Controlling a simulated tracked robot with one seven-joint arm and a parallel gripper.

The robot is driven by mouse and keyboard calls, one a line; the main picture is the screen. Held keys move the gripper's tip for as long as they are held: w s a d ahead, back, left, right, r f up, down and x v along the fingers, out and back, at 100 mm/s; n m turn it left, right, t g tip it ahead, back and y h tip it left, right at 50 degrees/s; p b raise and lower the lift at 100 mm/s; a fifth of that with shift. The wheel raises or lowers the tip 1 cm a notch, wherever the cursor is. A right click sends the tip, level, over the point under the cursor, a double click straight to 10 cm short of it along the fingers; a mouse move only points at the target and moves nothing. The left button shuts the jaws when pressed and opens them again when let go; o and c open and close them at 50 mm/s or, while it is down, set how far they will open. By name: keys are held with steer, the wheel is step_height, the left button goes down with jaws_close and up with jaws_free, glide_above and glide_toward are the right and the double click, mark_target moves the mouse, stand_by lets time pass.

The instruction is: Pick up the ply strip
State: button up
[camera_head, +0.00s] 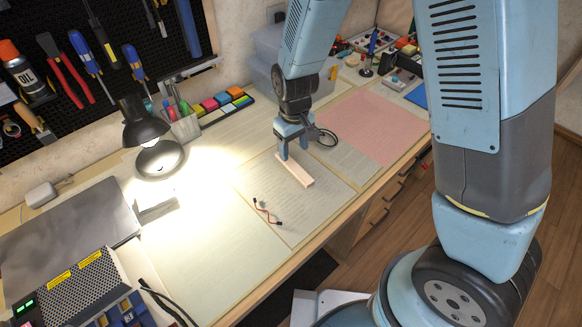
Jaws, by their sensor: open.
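The ply strip (295,170) is a short, pale wooden piece. The jaws are open. I cannot tell whether the fingers touch the strip or straddle it. The fingers partly hide the strip's far end.
A small cable with red and black ends (267,212) lies left of the strip. A pink sheet (375,125) lies to the right. A lit black lamp (146,125), a pen holder (184,126) and colored blocks (222,102) stand toward the wall.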

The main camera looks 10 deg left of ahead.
mark_target(294, 166)
steer(key=shift+s+d+f, duration=0.1)
steer(key=shift+s+f, duration=0.15)
steer(key=shift+f, duration=1.15)
steer(key=shift+s+f, duration=0.2)
steer(key=shift+f, duration=1.2)
steer(key=shift+c, duration=0.2)
steer(key=c, duration=1.1)
